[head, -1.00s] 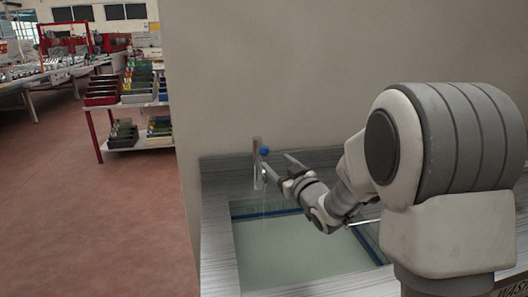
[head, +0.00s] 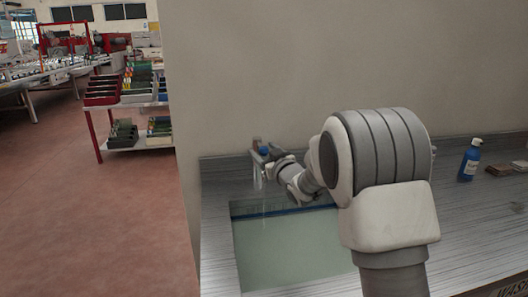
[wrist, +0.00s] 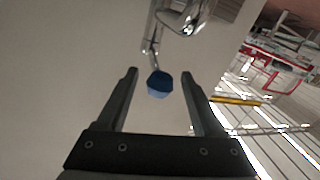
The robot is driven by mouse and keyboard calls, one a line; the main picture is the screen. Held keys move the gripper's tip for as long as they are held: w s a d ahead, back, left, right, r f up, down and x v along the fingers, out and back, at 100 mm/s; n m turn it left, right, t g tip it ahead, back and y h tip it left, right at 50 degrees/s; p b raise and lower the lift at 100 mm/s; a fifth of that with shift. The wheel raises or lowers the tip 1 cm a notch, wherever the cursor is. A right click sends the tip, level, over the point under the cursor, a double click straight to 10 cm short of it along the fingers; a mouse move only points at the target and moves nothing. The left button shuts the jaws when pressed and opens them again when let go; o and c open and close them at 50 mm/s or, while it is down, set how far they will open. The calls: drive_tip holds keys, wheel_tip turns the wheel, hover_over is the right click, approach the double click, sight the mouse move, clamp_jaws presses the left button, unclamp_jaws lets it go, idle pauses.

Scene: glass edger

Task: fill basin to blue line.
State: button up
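The basin (head: 234,250) is sunk in the counter and holds pale green water (head: 290,250). A dark blue line (head: 285,211) runs along its back wall, just above the visible water surface. A chrome tap (head: 257,172) stands at the back left of the basin, with a blue knob (head: 264,151). The tap (wrist: 180,22) and knob (wrist: 160,86) also show in the wrist view. My gripper (wrist: 159,73) is open, with the knob between the lines of its two fingers; I see gaps on both sides. In the head view my gripper (head: 268,154) is at the knob, partly hidden by my wrist.
A blue bottle (head: 468,162) and brown blocks (head: 500,170) stand on the counter (head: 450,205) at right. A wall rises behind the basin. A rack of coloured bins (head: 130,95) stands at far left, with open floor before it. My arm hides the basin's right side.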

clamp_jaws()
idle(1.3)
